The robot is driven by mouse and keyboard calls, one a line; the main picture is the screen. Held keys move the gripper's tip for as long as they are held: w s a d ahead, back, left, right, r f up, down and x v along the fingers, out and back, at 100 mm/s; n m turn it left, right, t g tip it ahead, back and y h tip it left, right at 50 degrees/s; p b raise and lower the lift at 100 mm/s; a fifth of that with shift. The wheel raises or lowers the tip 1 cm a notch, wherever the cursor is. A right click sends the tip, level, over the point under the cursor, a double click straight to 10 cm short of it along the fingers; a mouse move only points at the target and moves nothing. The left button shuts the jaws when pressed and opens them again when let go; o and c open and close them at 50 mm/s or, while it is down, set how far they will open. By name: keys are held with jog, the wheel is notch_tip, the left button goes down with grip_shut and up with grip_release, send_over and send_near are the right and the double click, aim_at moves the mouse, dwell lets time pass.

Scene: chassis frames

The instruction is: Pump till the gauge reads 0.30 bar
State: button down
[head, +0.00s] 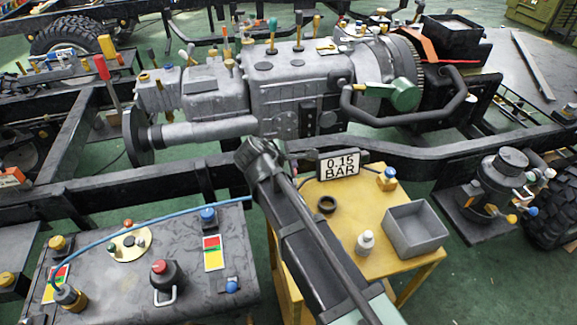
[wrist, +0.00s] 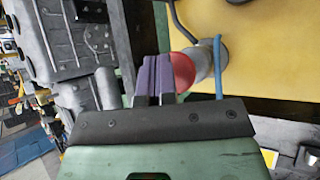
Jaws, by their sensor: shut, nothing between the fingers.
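The gauge display (head: 339,165) reads 0.15 BAR and stands at the back of the yellow table. In the wrist view, a red round cap (wrist: 182,71) on a grey cylinder (wrist: 208,62) looks like the pump. My gripper (wrist: 153,78) is shut and empty, its purple fingers immediately left of the red cap. I cannot tell whether they touch it. A blue hose (wrist: 218,65) passes beside the cylinder. In the head view, the blue hose (head: 150,221) runs from the dark bench to behind my arm, which hides the pump and my fingertips.
The yellow table (head: 335,215) carries a grey bin (head: 415,229), a white bottle (head: 365,243) and a black ring (head: 327,204). The dark bench (head: 120,285) at left holds a red-topped knob (head: 160,267). A chassis rail and grey gearbox (head: 300,85) lie behind.

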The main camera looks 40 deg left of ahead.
jog(key=shift+r+p, duration=0.65)
jog(key=shift+r, duration=0.2)
notch_tip(320, 180, up, 5)
jog(key=p, duration=0.5)
jog(key=shift+r, duration=0.1)
